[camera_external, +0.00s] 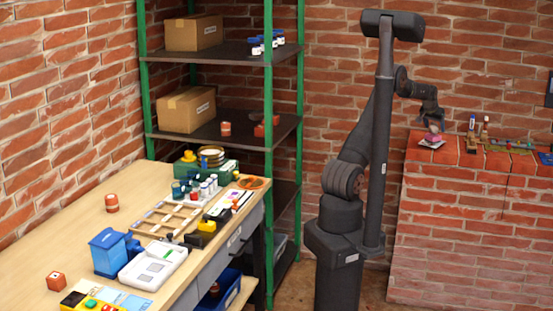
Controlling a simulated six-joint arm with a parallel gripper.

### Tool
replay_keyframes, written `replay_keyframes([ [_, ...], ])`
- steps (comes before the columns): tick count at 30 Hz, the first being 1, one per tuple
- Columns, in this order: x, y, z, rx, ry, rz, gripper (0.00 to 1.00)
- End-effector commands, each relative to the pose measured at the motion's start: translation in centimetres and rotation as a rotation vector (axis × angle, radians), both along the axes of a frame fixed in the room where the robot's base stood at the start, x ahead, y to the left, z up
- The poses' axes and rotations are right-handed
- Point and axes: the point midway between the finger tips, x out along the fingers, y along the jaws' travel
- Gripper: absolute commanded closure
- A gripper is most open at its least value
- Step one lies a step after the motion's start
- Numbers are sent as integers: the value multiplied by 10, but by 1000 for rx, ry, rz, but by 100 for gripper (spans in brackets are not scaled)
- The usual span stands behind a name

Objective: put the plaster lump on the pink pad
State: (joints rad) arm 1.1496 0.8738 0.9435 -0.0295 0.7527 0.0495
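My gripper (433,126) is at the end of my arm, low over the left end of the brick ledge (480,225). It is small and dark here, and its fingers cannot be made out. Right below it lies a small pale, pinkish flat thing (432,142) that may be the pink pad. A small pinkish-grey shape shows at the fingertips; I cannot tell if it is the plaster lump, or whether it is held or resting on the pad.
Small tools and bottles (485,126) stand on the ledge just right of my gripper. A green-post shelf (268,95) with cardboard boxes (187,109) stands left of my arm. A cluttered wooden workbench (75,236) fills the lower left.

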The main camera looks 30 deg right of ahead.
Motion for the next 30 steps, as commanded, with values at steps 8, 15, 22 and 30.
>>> replay_keyframes([
  [8,-2,5,12,-2,-1,0,35],
  [15,-11,27,50,-3,-1,0,35],
  [22,-20,49,85,-1,0,0,35],
  [30,-24,60,104,0,0,0,35],
])
